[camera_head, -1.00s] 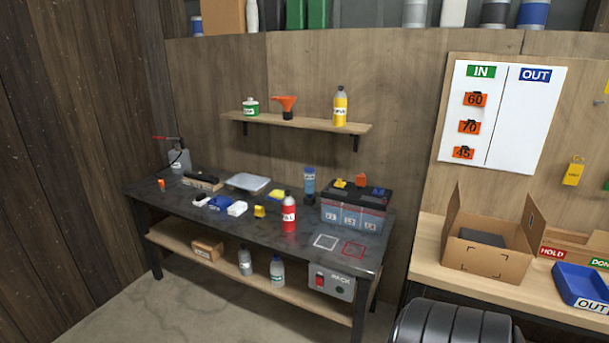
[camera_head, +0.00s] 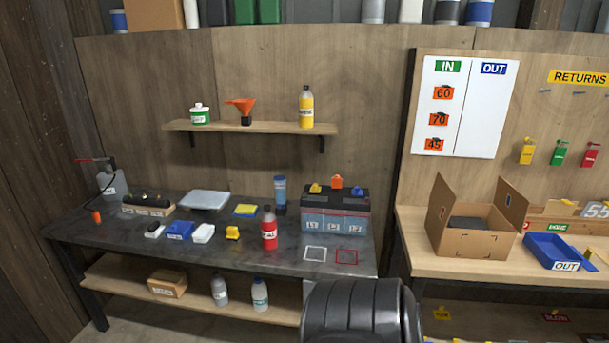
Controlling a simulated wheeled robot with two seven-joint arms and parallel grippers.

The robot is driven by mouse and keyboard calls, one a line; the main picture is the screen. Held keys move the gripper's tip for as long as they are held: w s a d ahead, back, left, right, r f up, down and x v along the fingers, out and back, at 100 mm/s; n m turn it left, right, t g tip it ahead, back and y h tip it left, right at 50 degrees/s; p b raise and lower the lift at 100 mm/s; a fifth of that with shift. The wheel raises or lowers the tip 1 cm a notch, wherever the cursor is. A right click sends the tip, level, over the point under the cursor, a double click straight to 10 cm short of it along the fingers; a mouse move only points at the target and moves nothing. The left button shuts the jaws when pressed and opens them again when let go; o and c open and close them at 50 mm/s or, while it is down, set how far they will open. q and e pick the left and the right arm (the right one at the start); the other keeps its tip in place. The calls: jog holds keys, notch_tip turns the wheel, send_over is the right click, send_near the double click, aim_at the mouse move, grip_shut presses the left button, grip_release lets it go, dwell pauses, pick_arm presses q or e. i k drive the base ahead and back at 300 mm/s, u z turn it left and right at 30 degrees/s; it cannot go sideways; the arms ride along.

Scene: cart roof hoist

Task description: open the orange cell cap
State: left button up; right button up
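The battery (camera_head: 336,213) stands at the back right of the dark workbench, with a black top and several clear labelled cells in front. The orange cell cap (camera_head: 337,181) sits on the middle of its top. A yellow cap (camera_head: 315,188) is to its left and a blue cap (camera_head: 357,191) to its right. All three seem to be seated on the battery top. Neither of my grippers shows in the view.
A black ribbed form (camera_head: 355,312) fills the bottom middle.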

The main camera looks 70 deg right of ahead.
aim_at(336, 181)
jog(key=z, duration=0.05)
jog(key=i, duration=1.2)
jog(key=z, duration=3.55)
